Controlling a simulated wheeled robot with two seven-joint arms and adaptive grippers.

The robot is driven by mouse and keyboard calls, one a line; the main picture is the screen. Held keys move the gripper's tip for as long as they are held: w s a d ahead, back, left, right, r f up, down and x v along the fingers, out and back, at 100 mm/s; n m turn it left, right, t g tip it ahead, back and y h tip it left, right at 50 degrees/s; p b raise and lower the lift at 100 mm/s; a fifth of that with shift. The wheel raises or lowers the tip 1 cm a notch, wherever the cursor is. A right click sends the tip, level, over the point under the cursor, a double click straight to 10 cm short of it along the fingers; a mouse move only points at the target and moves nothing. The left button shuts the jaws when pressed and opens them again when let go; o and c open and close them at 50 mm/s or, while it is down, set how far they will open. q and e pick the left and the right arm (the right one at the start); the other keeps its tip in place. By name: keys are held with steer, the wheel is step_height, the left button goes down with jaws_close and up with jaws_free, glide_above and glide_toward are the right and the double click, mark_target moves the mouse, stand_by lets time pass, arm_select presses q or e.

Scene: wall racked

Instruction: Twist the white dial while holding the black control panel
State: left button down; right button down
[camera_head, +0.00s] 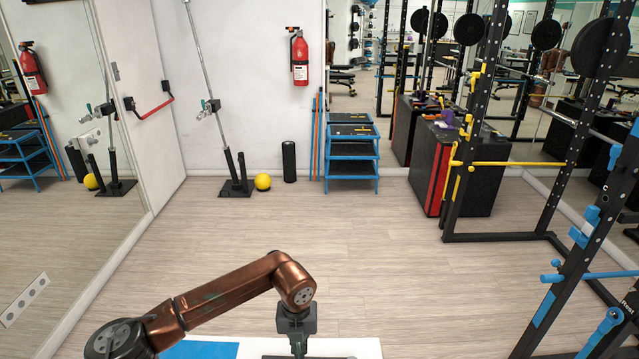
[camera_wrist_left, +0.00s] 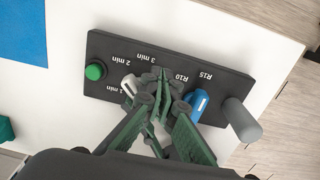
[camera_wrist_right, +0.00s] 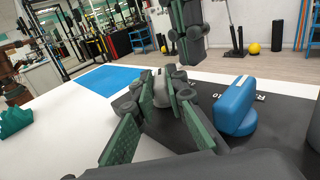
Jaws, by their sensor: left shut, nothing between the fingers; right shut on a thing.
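The black control panel (camera_wrist_left: 215,75) lies on a white table in the left wrist view, its labels upside down. It bears a green button (camera_wrist_left: 95,71), a white dial (camera_wrist_left: 131,84), a blue dial (camera_wrist_left: 197,99) and a grey handle (camera_wrist_left: 242,120). My left gripper (camera_wrist_left: 160,78) is shut and empty over the panel, beside the white dial. It also shows in the head view (camera_head: 298,345). In the right wrist view my right gripper (camera_wrist_right: 164,86) is shut on the white dial, with the blue dial (camera_wrist_right: 235,106) to its right. The panel's middle is partly hidden by the fingers.
The white table (camera_head: 340,347) shows at the bottom of the head view, with a blue mat (camera_head: 200,350) on it. A green object (camera_wrist_right: 15,120) lies on the table in the right wrist view. Open floor (camera_head: 270,225) stretches beyond; a black rack (camera_head: 575,220) stands at right.

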arm_select(q)
step_height(320, 180, up, 5)
steer(key=shift+r, duration=0.1)
stand_by(0.3)
steer(key=shift+a, duration=0.1)
steer(key=shift+a+f, duration=0.65)
steer(key=shift+f, duration=0.35)
steer(key=shift+a+f, duration=0.65)
steer(key=shift+f, duration=0.4)
steer(key=shift+a+f, duration=0.65)
steer(key=shift+f, duration=0.35)
steer(key=shift+s+d, duration=0.45)
steer(key=shift+s, duration=0.2)
arm_select(e)
steer(key=shift+w, duration=0.1)
arm_select(q)
steer(key=shift+w+d, duration=0.1)
steer(key=shift+d, duration=1.2)
